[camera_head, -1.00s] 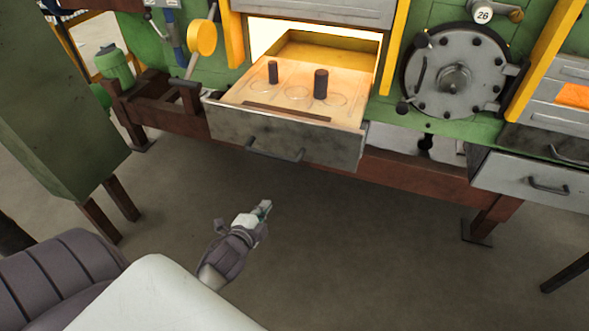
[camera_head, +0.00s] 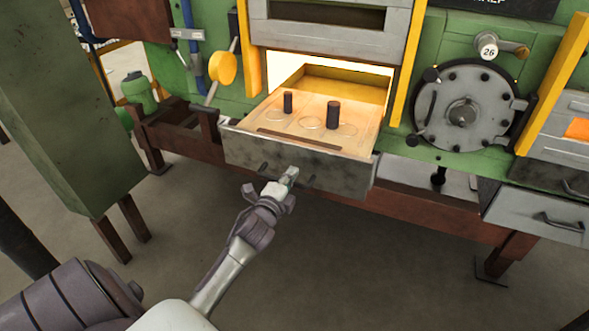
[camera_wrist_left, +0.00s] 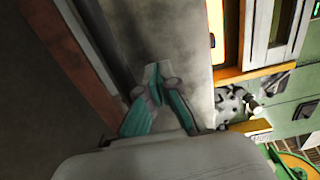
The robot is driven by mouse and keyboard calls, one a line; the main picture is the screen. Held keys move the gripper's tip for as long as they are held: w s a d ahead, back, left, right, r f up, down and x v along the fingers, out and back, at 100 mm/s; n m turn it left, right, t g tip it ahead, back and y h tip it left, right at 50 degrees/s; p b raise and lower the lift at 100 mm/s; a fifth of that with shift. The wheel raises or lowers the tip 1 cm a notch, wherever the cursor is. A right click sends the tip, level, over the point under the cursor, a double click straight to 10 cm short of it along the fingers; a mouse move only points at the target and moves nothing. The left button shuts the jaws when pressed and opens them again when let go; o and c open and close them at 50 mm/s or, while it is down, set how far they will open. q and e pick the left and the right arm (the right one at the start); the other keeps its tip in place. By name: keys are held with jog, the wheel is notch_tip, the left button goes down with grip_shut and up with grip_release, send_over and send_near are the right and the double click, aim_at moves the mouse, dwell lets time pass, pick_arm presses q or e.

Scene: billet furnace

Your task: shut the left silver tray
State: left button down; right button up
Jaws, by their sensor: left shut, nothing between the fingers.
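The left silver tray (camera_head: 240,149) is pulled out of the lit furnace opening, its grey front facing me. Two dark billets, one at the left (camera_head: 288,103) and one at the right (camera_head: 333,115), stand upright on its glowing bed. My left gripper (camera_head: 292,173) is shut and empty, in front of the tray's handle (camera_head: 311,182), which it partly hides. In the left wrist view the teal fingertips (camera_wrist_left: 157,78) are close to the grey tray front (camera_wrist_left: 185,40); I cannot tell if they touch. My right gripper is not in view.
A green cabinet (camera_head: 70,110) stands at the left. The floor in front of the tray is clear.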

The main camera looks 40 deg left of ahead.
pick_arm(q)
jog(key=shift+x, duration=1.2)
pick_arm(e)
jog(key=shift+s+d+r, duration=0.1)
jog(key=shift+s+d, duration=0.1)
